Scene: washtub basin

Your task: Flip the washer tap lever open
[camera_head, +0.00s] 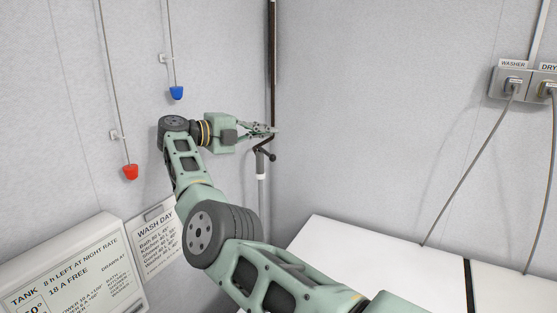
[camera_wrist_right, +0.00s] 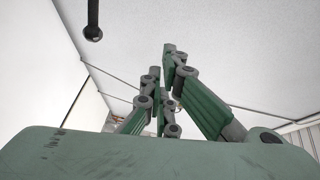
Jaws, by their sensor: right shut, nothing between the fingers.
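The tap lever (camera_head: 267,153) is a thin dark bar with a round knob, on the vertical pipe in the corner. Its bar slopes down to the right to the knob. My right gripper (camera_head: 272,130) is just above the lever, its fingers pointing right, shut and empty. In the right wrist view the dark knob end of the lever (camera_wrist_right: 92,22) hangs at the upper left, apart from the fingers of my right gripper (camera_wrist_right: 161,62). The tap body is partly hidden by the gripper in the head view. My left gripper is not in view.
A dark pipe (camera_head: 273,60) runs up the corner above a light pipe (camera_head: 261,192). Blue (camera_head: 176,93) and red (camera_head: 130,172) pulls hang on the left wall. White appliance tops (camera_head: 345,262) fill the lower right, below a labelled socket (camera_head: 512,84) with cords.

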